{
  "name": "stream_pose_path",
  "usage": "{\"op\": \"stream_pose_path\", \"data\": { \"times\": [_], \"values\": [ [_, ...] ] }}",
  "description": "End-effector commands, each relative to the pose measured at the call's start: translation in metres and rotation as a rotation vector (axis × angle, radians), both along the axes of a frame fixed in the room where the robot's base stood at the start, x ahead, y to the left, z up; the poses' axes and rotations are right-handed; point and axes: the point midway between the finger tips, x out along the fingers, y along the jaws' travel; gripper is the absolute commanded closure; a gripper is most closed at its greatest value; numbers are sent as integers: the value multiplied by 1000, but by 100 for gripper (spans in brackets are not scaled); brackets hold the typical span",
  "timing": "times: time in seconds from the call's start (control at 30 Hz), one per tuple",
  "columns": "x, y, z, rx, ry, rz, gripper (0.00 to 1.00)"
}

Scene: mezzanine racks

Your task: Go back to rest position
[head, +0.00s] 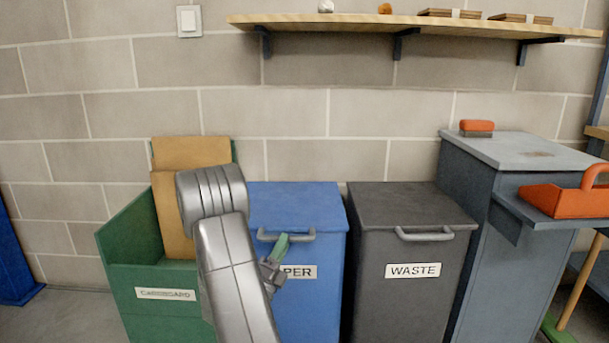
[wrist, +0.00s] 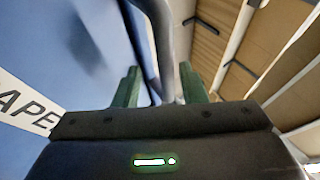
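My gripper (head: 279,252) is at the front of the blue bin (head: 296,203) labelled PAPER, right by its grey handle (head: 306,236). In the wrist view, my gripper's two green fingers (wrist: 160,88) stand apart. The grey handle (wrist: 161,40) runs up through the gap between them, with some space showing beside it. I cannot tell whether a finger touches the handle. The blue bin's lid is down. My arm hides part of the bin's left side and label.
A green cardboard bin (head: 115,255) with brown sheets (head: 190,153) stands left. A wooden shelf (head: 400,24) hangs above.

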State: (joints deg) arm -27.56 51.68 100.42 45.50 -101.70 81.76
Motion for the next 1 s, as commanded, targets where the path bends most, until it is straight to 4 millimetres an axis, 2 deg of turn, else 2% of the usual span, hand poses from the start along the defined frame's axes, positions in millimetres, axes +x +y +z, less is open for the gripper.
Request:
{"op": "stream_pose_path", "data": {
  "times": [0.2, 0.77, 1.0],
  "values": [
    [18, -9, 13, -1, -3, 0, 62],
    [17, -6, 21, -1, -4, 5, 62],
    [23, 6, 45, -12, -12, 34, 62]
  ]
}}
